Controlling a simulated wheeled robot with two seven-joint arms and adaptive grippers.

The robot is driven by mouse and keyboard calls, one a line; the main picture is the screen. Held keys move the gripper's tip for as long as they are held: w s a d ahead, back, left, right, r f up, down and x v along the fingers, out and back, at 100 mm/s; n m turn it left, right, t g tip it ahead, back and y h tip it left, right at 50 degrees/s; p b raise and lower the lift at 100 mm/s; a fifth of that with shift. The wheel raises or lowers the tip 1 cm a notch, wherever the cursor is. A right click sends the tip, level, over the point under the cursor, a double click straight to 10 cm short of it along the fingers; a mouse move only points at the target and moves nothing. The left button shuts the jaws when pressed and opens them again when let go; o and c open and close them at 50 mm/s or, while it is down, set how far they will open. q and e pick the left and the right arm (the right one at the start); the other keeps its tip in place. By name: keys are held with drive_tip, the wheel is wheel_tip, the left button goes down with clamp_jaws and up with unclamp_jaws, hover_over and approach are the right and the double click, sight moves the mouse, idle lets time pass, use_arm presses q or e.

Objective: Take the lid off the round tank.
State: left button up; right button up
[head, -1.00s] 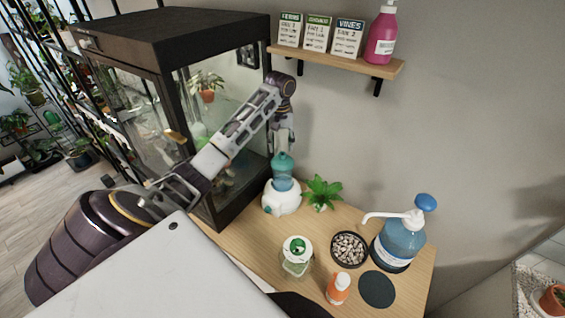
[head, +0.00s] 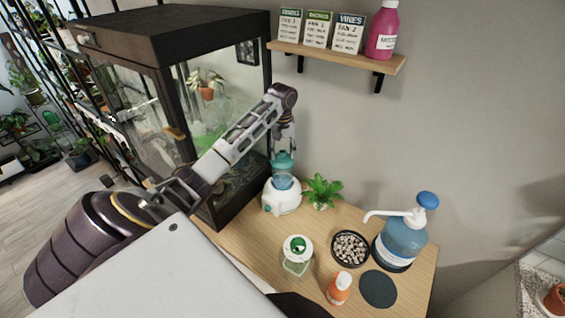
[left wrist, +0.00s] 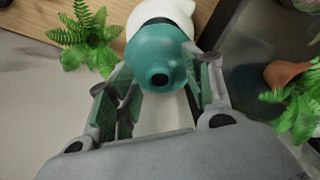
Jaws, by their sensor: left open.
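The round tank (head: 283,184) is translucent blue. It sits on a white base (head: 283,202) at the back of the wooden table, and its teal lid (head: 283,160) is on top. My left gripper (head: 284,152) reaches down over it from above, around the lid's height. In the left wrist view, the lid (left wrist: 162,50) shows from above, with a dark hole in its top. The open fingers of my left gripper (left wrist: 158,85) stand on either side of its near part. I cannot tell whether they touch it. My right gripper is not in view.
A glass terrarium (head: 240,110) with a black frame stands close on the left. A small fern (head: 322,191) stands just right of the base. A lidded jar (head: 297,262), an orange bottle (head: 339,289), a pebble dish (head: 350,248) and a pump bottle (head: 402,240) stand nearer and to the right.

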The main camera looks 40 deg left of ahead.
sight(283, 152)
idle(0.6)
use_arm(q)
drive_tip(key=c, duration=1.1)
drive_tip(key=shift+r, duration=0.1)
drive_tip(key=shift+s+d+r+b, duration=0.15)
drive_tip(key=shift+r+b, duration=0.2)
drive_tip(key=shift+r, duration=0.2)
wheel_tip(283, 152, up, 6)
drive_tip(key=shift+f+p, duration=0.1)
drive_tip(key=shift+p, duration=0.45)
drive_tip(key=s+d, duration=0.3)
drive_tip(key=d, duration=0.2)
drive_tip(key=s+d, duration=0.4)
drive_tip(key=d, duration=0.2)
drive_tip(key=s+d, duration=0.3)
drive_tip(key=d, duration=0.2)
drive_tip(key=shift+s+d+f+b, duration=0.1)
drive_tip(key=shift+s+d+b, duration=0.15)
drive_tip(key=shift+s+b, duration=0.1)
